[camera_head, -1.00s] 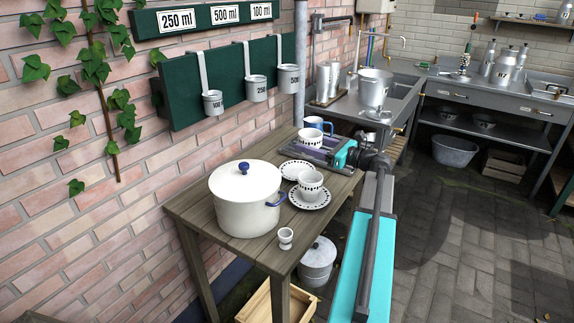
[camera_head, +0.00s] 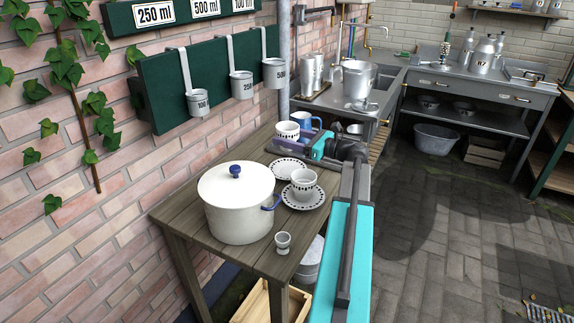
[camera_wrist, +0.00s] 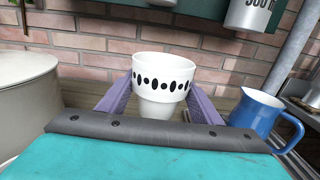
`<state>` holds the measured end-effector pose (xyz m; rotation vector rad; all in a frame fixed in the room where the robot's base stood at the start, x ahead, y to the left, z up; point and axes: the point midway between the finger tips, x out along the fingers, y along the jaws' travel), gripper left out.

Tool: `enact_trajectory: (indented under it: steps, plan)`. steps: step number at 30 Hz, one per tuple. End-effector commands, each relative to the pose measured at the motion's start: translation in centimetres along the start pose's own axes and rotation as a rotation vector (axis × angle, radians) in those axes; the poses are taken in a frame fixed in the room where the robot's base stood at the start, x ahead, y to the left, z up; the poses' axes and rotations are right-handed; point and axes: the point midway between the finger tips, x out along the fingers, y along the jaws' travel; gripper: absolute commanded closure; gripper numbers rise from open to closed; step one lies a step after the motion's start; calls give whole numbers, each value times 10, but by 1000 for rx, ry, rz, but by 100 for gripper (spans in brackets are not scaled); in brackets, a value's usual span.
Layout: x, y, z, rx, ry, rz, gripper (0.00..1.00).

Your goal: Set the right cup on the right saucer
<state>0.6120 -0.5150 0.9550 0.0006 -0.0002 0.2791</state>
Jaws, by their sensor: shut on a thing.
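A white cup (camera_head: 287,131) with a band of black dots is between the purple fingers of my gripper (camera_head: 290,147), at the back of the wooden table. In the wrist view the cup (camera_wrist: 162,75) is upright and my gripper (camera_wrist: 158,98) is shut on it from both sides. How far its foot is above the table is hard to tell. An empty dotted saucer (camera_head: 288,170) lies in front of my gripper. A second dotted cup (camera_head: 304,179) stands upright on the other saucer (camera_head: 302,202), nearer and to the right.
A blue mug (camera_head: 304,123) stands close to the held cup; it also shows right of my gripper in the wrist view (camera_wrist: 257,116). A big white pot (camera_head: 238,205) fills the table's left side. A small cup (camera_head: 283,242) stands at the front edge. Measuring cups (camera_head: 242,84) hang on the wall.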

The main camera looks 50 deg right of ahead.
Motion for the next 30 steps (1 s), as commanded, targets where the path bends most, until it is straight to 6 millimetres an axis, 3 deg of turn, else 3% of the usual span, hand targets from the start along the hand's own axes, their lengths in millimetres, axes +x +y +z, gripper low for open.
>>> enact_trajectory:
  steps: [12,25,30]
  plan:
    - [0,0,-51,2,-1,1,69]
    - [1,0,-56,0,-1,1,69]
    - [1,1,-68,2,0,2,69]
